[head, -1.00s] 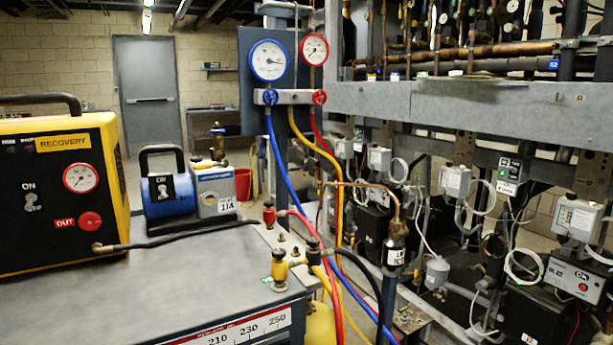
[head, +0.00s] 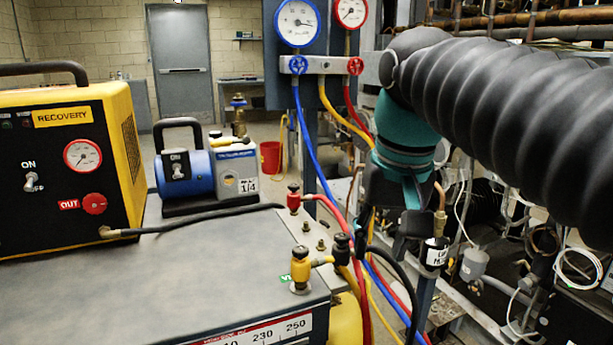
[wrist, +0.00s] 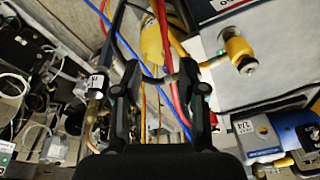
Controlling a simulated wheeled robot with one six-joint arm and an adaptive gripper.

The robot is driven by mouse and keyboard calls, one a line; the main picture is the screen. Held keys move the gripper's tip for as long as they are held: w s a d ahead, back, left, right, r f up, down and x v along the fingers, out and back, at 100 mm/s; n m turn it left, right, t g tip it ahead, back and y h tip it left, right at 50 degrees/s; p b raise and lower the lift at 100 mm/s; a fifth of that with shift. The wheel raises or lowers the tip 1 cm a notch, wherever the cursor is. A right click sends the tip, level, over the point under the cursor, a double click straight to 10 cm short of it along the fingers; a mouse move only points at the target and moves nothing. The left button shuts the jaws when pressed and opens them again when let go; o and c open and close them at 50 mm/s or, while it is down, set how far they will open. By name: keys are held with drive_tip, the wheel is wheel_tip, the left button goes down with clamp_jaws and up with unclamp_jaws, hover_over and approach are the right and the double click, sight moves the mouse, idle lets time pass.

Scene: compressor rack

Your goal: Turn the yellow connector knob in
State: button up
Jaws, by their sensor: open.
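The yellow connector knob (head: 300,267) stands upright on the front right corner of the grey bench top, with a side stem running to a black knob (head: 341,247). In the wrist view the yellow connector knob (wrist: 238,48) is right of the fingers and apart from them. My gripper (head: 384,232) is open and empty, up and to the right of the knob in the head view, pointing down over the hoses. In the wrist view my gripper (wrist: 159,75) has its fingers spread on either side of the hoses behind. The knob is not hidden.
Blue, red and yellow hoses hang from the gauge panel (head: 305,66) close to my gripper. A red connector (head: 293,197) stands behind the yellow one. The yellow recovery unit (head: 70,170) and blue pump (head: 187,172) stand at left.

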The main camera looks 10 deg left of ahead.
drive_tip(key=n+g, duration=0.1)
drive_tip(key=g, duration=0.1)
approach(300, 248)
drive_tip(key=shift+w+d+h, duration=0.1)
drive_tip(key=shift+w+h, duration=0.05)
drive_tip(key=shift+h, duration=0.15)
drive_tip(key=f, duration=0.3)
drive_tip(key=f+b, duration=0.1)
drive_tip(key=f, duration=0.2)
drive_tip(key=f+b, duration=0.1)
drive_tip(key=f, duration=0.2)
drive_tip(key=shift+a+f, duration=0.15)
drive_tip(key=shift+a, duration=0.25)
drive_tip(key=shift+r+n, duration=0.55)
drive_tip(key=shift+n, duration=0.45)
drive_tip(key=shift+f+n+p, duration=0.1)
drive_tip(key=shift+n+p, duration=0.4)
drive_tip(key=shift+n, duration=0.4)
clamp_jaws()
